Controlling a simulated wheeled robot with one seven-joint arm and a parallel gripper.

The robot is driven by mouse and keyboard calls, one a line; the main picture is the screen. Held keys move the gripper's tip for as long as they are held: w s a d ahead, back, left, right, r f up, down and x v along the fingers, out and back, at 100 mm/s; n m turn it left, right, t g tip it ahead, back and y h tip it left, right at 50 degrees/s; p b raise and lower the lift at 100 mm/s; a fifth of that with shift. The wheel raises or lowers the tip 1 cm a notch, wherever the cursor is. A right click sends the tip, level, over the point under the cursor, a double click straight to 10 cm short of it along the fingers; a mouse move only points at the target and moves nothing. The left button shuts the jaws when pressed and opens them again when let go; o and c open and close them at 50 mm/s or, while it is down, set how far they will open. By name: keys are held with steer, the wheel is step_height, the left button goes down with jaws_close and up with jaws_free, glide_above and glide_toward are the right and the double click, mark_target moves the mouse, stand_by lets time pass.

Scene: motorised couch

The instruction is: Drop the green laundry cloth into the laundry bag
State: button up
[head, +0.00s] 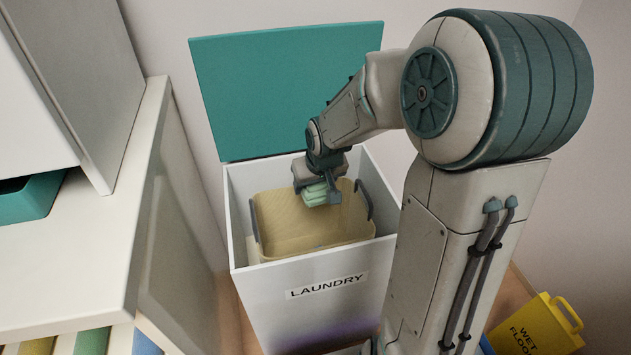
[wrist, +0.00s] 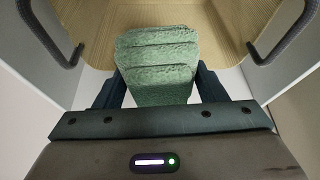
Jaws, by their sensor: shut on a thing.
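The green laundry cloth (head: 316,193) is folded and held between the fingers of my gripper (head: 320,190). In the wrist view the cloth (wrist: 158,62) shows its folded layers between the two dark fingers of my gripper (wrist: 155,88). The laundry bag (head: 300,228) is a tan woven bag with dark handles, standing inside a white box marked LAUNDRY. My gripper is over the bag's opening, near its back right side. In the wrist view the bag (wrist: 225,25) spreads behind the cloth. How high the cloth is above the bag's bottom is hard to tell.
The white laundry box (head: 330,300) has its teal lid (head: 280,90) standing open at the back. A white counter (head: 80,240) with a teal tray (head: 28,198) is at the left. A yellow wet floor sign (head: 535,328) stands at the lower right.

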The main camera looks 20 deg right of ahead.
steer(key=shift+f+b, duration=0.5)
steer(key=shift+f, duration=0.45)
steer(key=shift+r, duration=0.1)
steer(key=o, duration=1.1)
steer(key=p+v, duration=0.6)
steer(key=v, duration=0.7)
steer(key=shift+s+r+p, duration=0.1)
steer(key=shift+r+p, duration=0.2)
steer(key=shift+r, duration=0.05)
